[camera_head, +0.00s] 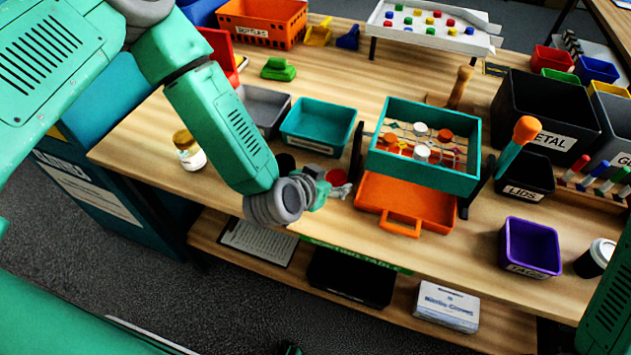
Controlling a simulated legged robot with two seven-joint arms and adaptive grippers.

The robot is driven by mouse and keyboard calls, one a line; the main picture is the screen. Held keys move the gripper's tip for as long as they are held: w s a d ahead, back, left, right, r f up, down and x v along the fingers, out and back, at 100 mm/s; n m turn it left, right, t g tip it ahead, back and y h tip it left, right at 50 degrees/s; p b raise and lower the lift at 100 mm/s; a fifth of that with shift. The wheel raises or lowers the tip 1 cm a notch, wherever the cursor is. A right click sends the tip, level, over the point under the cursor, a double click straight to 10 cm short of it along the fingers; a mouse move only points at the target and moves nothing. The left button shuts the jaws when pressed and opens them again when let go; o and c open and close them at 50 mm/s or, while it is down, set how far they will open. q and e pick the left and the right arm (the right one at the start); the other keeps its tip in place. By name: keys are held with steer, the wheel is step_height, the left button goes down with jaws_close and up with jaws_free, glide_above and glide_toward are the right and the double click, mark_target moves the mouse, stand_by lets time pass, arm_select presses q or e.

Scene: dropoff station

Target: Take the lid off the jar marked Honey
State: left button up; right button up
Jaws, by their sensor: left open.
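A small jar (191,158) with a gold lid (182,138) stands upright on the left part of the wooden table. It has a pale label, too small to read. The lid sits on the jar. My left arm comes in from the upper left and reaches past the jar's right side. My left gripper (341,190) is open near the table's front edge, well to the right of the jar and apart from it. Part of my right arm shows at the lower right edge, but its gripper is out of view.
A red round item (336,177) lies by my left gripper. A teal bin (318,126), an orange tray (405,203), a teal crate (425,174) and a black bin marked LIDS (526,190) stand to the right. The table around the jar's front is clear.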

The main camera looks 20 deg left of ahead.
arm_select(q)
steer(key=v, duration=0.8)
steer(key=shift+s+r+b, duration=0.25)
steer(key=shift+s+b, duration=0.05)
steer(key=shift+s+a+r, duration=0.1)
steer(key=shift+s+r, duration=0.3)
steer(key=shift+s, duration=0.05)
steer(key=s+a+f+n+g+y, duration=0.1)
steer(key=s+a+f+g+y, duration=0.1)
steer(key=s+a+f+g, duration=0.65)
steer(key=s+a+f+n+g+y, duration=0.15)
steer(key=s+a+f, duration=0.4)
steer(key=s, duration=0.75)
step_height(320, 180, down, 11)
steer(key=b, duration=1)
steer(key=shift+w+d+r+b, duration=0.15)
steer(key=shift+w+b, duration=0.15)
steer(key=shift+b, duration=0.05)
